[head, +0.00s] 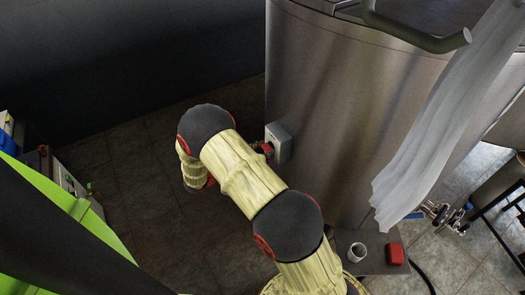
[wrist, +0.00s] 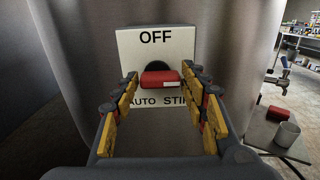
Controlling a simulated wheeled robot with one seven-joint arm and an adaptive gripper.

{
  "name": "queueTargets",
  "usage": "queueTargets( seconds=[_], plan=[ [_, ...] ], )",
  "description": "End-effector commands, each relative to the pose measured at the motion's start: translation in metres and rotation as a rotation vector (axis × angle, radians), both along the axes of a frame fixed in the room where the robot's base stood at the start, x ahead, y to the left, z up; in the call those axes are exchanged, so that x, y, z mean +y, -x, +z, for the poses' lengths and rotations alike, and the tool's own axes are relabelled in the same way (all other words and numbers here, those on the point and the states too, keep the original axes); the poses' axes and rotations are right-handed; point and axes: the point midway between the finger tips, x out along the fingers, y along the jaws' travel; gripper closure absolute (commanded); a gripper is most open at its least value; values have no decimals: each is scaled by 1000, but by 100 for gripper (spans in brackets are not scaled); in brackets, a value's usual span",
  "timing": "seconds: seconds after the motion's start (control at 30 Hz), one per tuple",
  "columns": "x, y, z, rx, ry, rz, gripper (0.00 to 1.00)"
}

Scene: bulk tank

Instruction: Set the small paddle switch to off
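The paddle switch is a red paddle (wrist: 160,79) on a dark round hub, on a pale plate (wrist: 126,50) marked OFF at the top and AUTO STIR, partly covered, at the bottom. The paddle sits just below the hub's middle, nearer the lower label; its exact tilt is hard to tell. My gripper (wrist: 160,82) is open, with one yellow-padded finger on each side of the paddle. A gap shows on the left; the right finger is very close, and contact there is unclear. In the head view the grey switch box (head: 281,142) is on the tank, and my arm hides most of my gripper.
The large steel tank (head: 335,95) curves behind the switch. A small table (head: 375,270) holds a cup (head: 357,252) and a red block (head: 395,254).

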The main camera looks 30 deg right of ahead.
Motion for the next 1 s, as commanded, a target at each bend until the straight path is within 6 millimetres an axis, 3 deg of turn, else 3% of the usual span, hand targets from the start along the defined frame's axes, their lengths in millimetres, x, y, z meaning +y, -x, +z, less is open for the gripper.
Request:
queueTargets(
  seconds=[0.5,0.77,1.0],
  plan=[
    [0,0,0,0,0,0,86],
    [0,0,1,29,0,1,86],
    [0,0,4,155,3,1,86]
  ],
)
